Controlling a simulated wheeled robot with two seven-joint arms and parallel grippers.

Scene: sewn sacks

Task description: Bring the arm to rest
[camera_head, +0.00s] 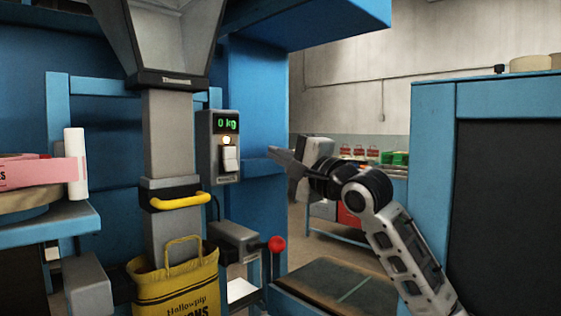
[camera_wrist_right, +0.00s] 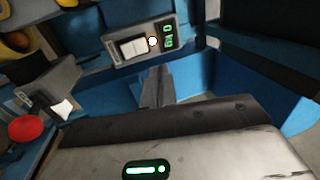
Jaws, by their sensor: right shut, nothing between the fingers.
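My right arm reaches in from the lower right of the head view, and its gripper (camera_head: 276,156) is raised in front of the blue machine frame, just right of the control box (camera_head: 225,146). The fingers are together and empty; they also show in the right wrist view (camera_wrist_right: 157,72), pointing toward the box with its white switch and lit lamp. The box display reads 0 kg. I cannot tell whether the fingertips touch anything. My left gripper is not in view.
A yellow sack (camera_head: 176,284) hangs under the grey spout (camera_head: 168,130) with its yellow handle bar. A red ball knob (camera_head: 276,244) stands beside it, below my gripper. A blue cabinet (camera_head: 432,150) is at right. A dark plate (camera_head: 335,288) lies low in front.

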